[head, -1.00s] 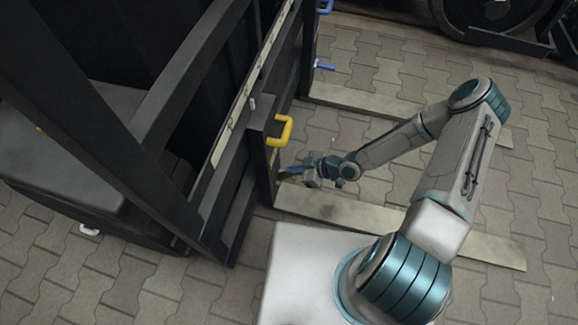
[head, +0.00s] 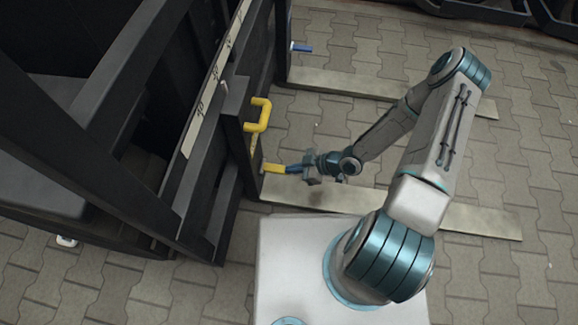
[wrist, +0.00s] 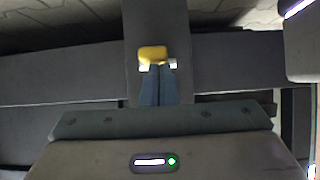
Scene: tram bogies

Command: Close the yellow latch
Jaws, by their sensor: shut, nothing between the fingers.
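The yellow latch (head: 273,168) is a short bar low on the dark frame's end post, sticking out to the right in the head view. In the wrist view the latch (wrist: 152,53) is a yellow block on a dark upright, just beyond my fingertips. My gripper (head: 289,168) is shut and empty, its blue fingers pointing left at the latch's outer end. In the wrist view the closed fingers (wrist: 157,70) reach the latch's lower edge. I cannot tell whether they touch it. A small pale piece beside the latch is partly covered by the fingers.
A yellow handle (head: 262,115) sits above the latch on the same post. A blue latch (head: 301,47) is on the farther post. The dark frame (head: 215,200) fills the left. Flat pale strips (head: 400,207) lie on the paving. Paving on the right is open.

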